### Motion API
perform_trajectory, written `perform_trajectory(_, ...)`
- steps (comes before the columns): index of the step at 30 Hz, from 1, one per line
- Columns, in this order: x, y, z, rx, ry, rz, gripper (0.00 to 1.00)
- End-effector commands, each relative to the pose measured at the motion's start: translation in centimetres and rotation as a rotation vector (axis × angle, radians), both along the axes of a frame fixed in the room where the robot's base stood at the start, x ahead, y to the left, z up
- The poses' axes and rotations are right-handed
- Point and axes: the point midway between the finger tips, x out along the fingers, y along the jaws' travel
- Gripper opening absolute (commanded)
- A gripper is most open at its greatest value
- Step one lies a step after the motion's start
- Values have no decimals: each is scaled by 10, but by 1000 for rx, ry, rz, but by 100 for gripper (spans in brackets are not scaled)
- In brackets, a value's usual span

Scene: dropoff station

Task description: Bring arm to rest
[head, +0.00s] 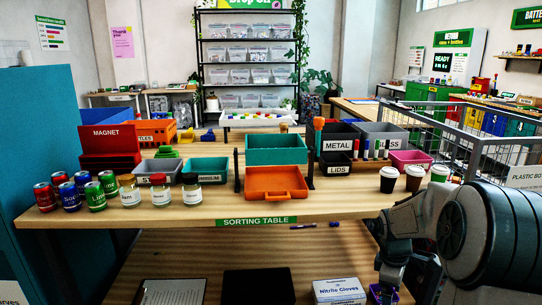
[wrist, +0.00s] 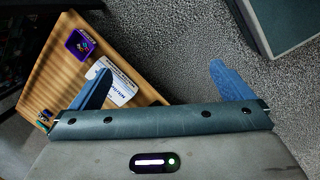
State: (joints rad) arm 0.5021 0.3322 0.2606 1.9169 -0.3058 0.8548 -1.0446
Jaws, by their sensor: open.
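My gripper (wrist: 160,70) is open and empty, with its two blue fingers spread wide in the wrist view. It points down past the right edge of the wooden lower shelf, with grey floor between the fingers. In the head view my arm comes in from the right, and my gripper (head: 388,285) hangs at the lower right, in front of the sorting table (head: 120,218). The fingertips are hard to make out there. The left finger overlaps the white nitrile gloves box (wrist: 122,85) in the wrist view; I cannot tell whether they touch.
The gloves box (head: 340,291) and a small purple container (wrist: 80,43) sit on the lower shelf near my gripper. A wire cage (head: 470,125) stands behind my arm.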

Motion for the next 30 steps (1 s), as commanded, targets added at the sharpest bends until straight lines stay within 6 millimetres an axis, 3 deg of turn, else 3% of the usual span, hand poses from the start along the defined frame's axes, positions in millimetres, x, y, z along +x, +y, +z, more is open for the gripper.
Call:
perform_trajectory(1,-11,16,39,-6,-23,-49,100)
perform_trajectory(3,-25,33,69,-6,-53,-134,100)
perform_trajectory(9,-74,80,147,25,-143,-375,100)
perform_trajectory(15,-129,119,210,103,-225,-621,100)
perform_trajectory(19,-164,139,239,172,-260,-772,100)
perform_trajectory(24,-195,155,258,248,-277,-912,100)
perform_trajectory(30,-202,158,261,267,-278,-946,100)
